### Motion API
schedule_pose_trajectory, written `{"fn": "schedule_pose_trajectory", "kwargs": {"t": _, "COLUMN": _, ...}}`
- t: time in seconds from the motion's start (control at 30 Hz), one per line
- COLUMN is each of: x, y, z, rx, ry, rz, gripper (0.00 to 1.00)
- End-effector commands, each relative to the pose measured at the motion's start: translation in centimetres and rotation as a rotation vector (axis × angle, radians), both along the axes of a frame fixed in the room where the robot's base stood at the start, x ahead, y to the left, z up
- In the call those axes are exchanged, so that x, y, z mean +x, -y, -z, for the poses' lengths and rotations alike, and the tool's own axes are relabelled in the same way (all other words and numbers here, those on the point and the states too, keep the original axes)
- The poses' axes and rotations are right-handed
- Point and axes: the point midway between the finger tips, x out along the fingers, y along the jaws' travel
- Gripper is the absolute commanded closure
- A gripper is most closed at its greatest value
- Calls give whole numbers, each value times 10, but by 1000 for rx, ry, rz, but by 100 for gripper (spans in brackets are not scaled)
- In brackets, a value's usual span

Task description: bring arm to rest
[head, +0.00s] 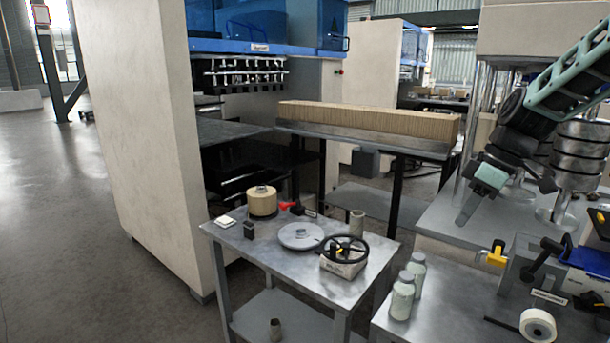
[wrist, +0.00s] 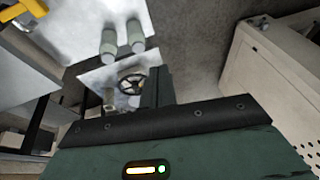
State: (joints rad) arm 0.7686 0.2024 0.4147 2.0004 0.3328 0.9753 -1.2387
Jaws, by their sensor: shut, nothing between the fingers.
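My arm (head: 575,75) reaches in from the upper right of the head view, green and black, bent downward. My gripper (head: 464,216) hangs in the air above the right-hand bench, its fingers pointing down and shut with nothing between them. In the wrist view the dark fingers (wrist: 158,86) stand close together beyond the green gripper body. They appear apart from every object below.
A metal table (head: 280,258) holds a kraft roll (head: 263,201), a grey dish (head: 301,236) and a black handwheel (head: 345,251). Two pale bottles (head: 403,296) and a white tape roll (head: 537,326) are on the right bench (head: 440,320). Open floor (head: 80,220) lies left.

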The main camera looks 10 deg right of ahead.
Motion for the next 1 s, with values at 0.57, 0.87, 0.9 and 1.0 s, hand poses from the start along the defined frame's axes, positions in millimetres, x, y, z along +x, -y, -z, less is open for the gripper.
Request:
{"fn": "schedule_pose_trajectory", "kwargs": {"t": 0.57, "x": -150, "y": -248, "z": 57, "rx": -215, "ry": -159, "rz": -18, "gripper": 100}}
{"fn": "schedule_pose_trajectory", "kwargs": {"t": 0.87, "x": -223, "y": -275, "z": 75, "rx": -271, "ry": -139, "rz": -1, "gripper": 100}}
{"fn": "schedule_pose_trajectory", "kwargs": {"t": 0.9, "x": -227, "y": -275, "z": 76, "rx": -273, "ry": -135, "rz": 0, "gripper": 100}}
{"fn": "schedule_pose_trajectory", "kwargs": {"t": 1.0, "x": -231, "y": -276, "z": 77, "rx": -276, "ry": -134, "rz": 4, "gripper": 100}}
